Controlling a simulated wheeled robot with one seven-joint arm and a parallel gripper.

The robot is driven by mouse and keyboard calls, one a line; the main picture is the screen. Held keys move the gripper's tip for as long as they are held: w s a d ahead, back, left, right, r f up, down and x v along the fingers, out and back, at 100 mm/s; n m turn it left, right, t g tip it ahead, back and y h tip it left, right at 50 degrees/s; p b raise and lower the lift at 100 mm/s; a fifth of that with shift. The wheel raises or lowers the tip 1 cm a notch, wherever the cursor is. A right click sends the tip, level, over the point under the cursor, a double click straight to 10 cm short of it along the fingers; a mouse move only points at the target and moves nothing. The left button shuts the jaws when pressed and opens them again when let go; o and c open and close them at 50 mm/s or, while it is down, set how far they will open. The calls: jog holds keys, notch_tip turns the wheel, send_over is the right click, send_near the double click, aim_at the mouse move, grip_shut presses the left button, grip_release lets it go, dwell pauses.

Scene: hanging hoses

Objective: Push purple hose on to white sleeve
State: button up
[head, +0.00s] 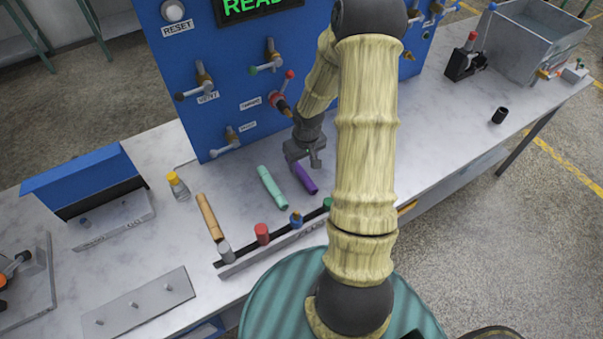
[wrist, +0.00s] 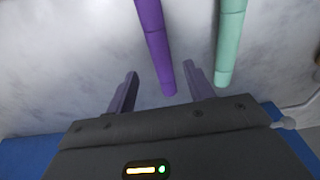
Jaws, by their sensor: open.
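The purple hose (head: 305,178) lies on the bench, right of a mint green hose (head: 271,187). My gripper (head: 305,162) is above the far end of the purple hose, open and pointing down. In the wrist view, the purple hose (wrist: 153,40) runs down between the two open fingers of my gripper (wrist: 160,72), with a gap on each side. I cannot tell how high the fingers are above it. A whitish-grey sleeve (head: 224,250) stands upright at the left end of a low rack (head: 268,251), apart from the hose.
The rack also bears red (head: 262,234), blue (head: 296,219) and green (head: 328,203) sleeves. A tan hose (head: 210,217) and a yellow-capped bottle (head: 178,185) are to the left. A blue panel (head: 225,110) with several valves rises behind. My arm hides part of the bench.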

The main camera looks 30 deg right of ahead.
aim_at(301, 171)
jog(key=shift+f, duration=0.15)
jog(key=f, duration=0.4)
jog(key=shift+w+a, duration=0.2)
jog(key=shift+w+d+f, duration=0.1)
jog(key=shift+f, duration=0.4)
jog(key=shift+c, duration=0.4)
jog(key=c, duration=1)
